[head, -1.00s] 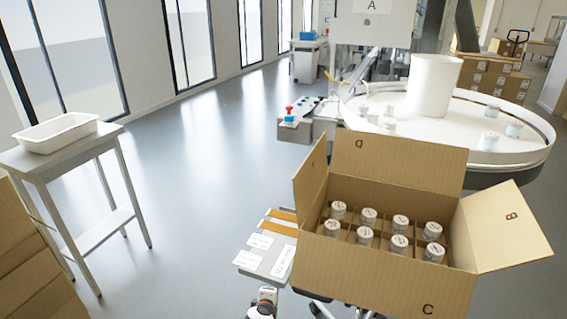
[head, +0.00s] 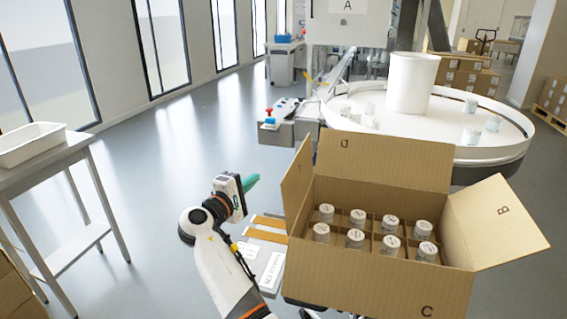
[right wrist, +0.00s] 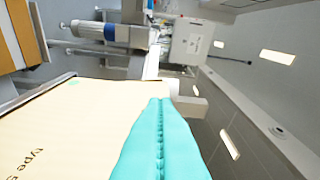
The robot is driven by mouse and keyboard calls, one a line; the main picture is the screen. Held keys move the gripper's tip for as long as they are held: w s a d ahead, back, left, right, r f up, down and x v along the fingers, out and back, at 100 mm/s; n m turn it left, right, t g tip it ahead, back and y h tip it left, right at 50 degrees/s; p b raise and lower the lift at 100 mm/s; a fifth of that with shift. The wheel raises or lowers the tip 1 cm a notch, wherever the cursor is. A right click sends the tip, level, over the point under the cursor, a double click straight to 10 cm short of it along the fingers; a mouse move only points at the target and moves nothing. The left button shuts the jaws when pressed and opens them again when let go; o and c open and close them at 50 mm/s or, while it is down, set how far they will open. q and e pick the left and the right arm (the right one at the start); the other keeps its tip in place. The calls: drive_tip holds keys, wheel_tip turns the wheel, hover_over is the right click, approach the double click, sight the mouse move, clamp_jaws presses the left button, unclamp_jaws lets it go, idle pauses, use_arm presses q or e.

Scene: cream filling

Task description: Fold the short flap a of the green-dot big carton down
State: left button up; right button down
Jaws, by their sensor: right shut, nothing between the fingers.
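The open big carton (head: 375,285) stands at the right of the head view, with several white-capped jars (head: 355,238) in its divided inside. Its left short flap (head: 297,185) stands up; its letter is not readable. The back flap D (head: 380,160) stands up, the right flap B (head: 497,222) leans outward, and the front side bears C. My right gripper (head: 252,183), with teal fingers, is shut and empty, to the left of the left flap and apart from it. In the right wrist view its fingers (right wrist: 161,140) lie beside a cardboard face (right wrist: 65,130) with a green dot. My left gripper is not in view.
A small panel with labels and orange strips (head: 270,235) lies left of the carton. A round white table (head: 470,150) with a white bucket (head: 411,84) and jars stands behind it. A side table (head: 45,160) with a white tray (head: 30,146) is at the left. Open floor lies between.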

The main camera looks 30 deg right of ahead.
drive_tip(key=r, duration=0.1)
drive_tip(key=p, duration=0.3)
hover_over(300, 178)
drive_tip(key=w+a, duration=0.1)
drive_tip(key=a, duration=0.3)
drive_tip(key=shift+d+r, duration=0.2)
drive_tip(key=shift+r, duration=0.2)
drive_tip(key=shift+d, duration=0.1)
